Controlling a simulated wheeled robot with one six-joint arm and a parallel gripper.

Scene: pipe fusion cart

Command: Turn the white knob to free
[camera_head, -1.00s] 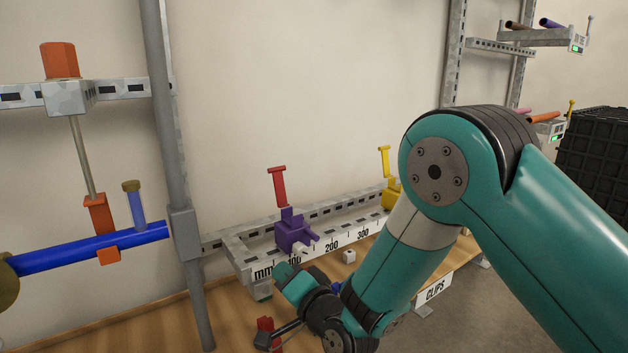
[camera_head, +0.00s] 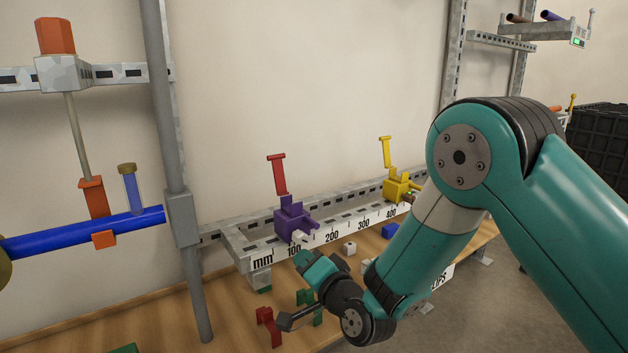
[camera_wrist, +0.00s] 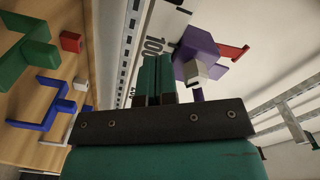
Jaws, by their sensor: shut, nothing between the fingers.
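The white knob (camera_head: 300,237) sticks out of the front of the purple clamp (camera_head: 292,217), which stands on the rail with the mm scale and has a raised red lever (camera_head: 277,175). In the wrist view the knob (camera_wrist: 195,71) is a small pale block on the purple body (camera_wrist: 204,48). My gripper (camera_head: 301,258) is just below and in front of the knob in the head view. In the wrist view its teal fingers (camera_wrist: 158,62) are together and empty, left of the knob. I see no contact with the knob.
A yellow clamp (camera_head: 398,187) stands farther right on the rail (camera_head: 345,232). Red (camera_head: 268,325) and green clips lie on the wooden bench below. A grey upright post (camera_head: 180,200) and a blue pipe (camera_head: 80,233) are at left.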

